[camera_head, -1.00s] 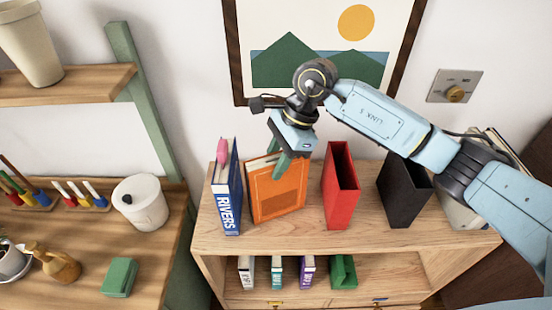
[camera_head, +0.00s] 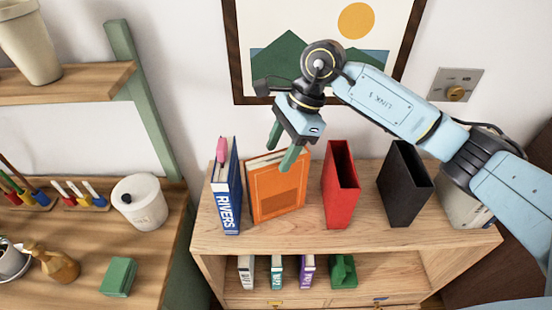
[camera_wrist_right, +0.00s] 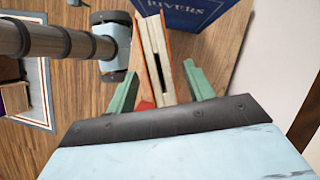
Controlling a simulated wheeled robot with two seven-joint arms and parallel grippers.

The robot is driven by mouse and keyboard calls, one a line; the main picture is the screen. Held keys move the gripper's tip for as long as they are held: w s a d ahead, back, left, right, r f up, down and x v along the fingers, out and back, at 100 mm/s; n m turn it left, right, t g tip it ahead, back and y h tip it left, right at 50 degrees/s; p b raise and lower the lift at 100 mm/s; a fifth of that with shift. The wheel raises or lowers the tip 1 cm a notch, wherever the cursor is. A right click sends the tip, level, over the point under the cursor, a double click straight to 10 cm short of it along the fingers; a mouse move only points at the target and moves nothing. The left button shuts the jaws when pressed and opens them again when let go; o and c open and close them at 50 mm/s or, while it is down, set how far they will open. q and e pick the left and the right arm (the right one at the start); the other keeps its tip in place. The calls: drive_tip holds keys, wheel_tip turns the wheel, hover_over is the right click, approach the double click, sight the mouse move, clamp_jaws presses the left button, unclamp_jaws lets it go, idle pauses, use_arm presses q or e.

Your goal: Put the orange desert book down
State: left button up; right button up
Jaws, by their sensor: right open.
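The orange book (camera_head: 276,190) stands upright on the wooden shelf top (camera_head: 300,237), just right of the blue RIVERS book (camera_head: 227,190). In the right wrist view, the orange book's pages (camera_wrist_right: 157,62) lie between and beyond the two green fingers of the gripper (camera_wrist_right: 162,90). The blue book (camera_wrist_right: 185,12) shows behind it. My left gripper is not in view.
A red holder (camera_head: 340,190) and a black holder (camera_head: 403,190) stand right of the orange book. Several small books sit on the shelf below. A framed picture (camera_head: 240,60) hangs behind my arm. A white canister (camera_head: 140,203) is on the left table.

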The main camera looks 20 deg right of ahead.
drive_tip(key=b+v, duration=0.1)
drive_tip(key=v, duration=0.8)
